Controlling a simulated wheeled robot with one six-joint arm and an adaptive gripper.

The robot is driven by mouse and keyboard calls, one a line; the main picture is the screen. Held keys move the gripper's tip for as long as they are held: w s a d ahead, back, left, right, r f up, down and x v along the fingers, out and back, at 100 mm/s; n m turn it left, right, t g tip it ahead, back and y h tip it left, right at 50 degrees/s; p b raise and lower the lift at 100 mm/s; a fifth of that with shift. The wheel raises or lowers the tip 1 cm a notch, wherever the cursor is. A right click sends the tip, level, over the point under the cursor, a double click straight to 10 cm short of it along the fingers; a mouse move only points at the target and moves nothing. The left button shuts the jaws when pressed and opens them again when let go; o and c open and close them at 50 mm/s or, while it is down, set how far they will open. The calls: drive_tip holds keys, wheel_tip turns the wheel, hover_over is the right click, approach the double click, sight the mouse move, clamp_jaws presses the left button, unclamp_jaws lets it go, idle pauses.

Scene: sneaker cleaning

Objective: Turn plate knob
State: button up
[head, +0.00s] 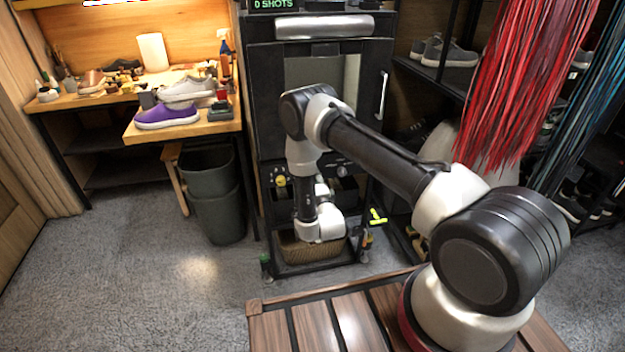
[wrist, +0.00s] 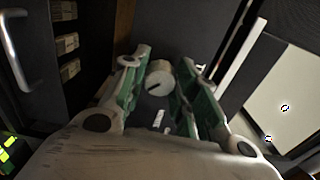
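A round, pale silver knob (wrist: 160,74) with a short dark mark on its face sits on a dark panel in the wrist view. My gripper (wrist: 159,68) has green-sided fingers, which are open with one on each side of the knob. The knob is between the fingertips; I cannot tell whether either finger touches it. In the head view, my arm reaches down in front of the dark cabinet (head: 262,100), and my wrist hides the fingers and most of the lower panel. A small round knob (head: 342,171) shows on the panel just right of my arm.
A woven basket (head: 290,250) stands on the cabinet's low shelf. A grey bin (head: 218,215) is at left, below a bench with a purple shoe (head: 168,116). A slatted wooden surface (head: 330,325) is in front. Red strands (head: 515,80) hang at right.

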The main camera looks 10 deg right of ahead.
drive_tip(key=o, duration=0.4)
drive_tip(key=shift+s, duration=0.1)
drive_tip(key=s, duration=1.2)
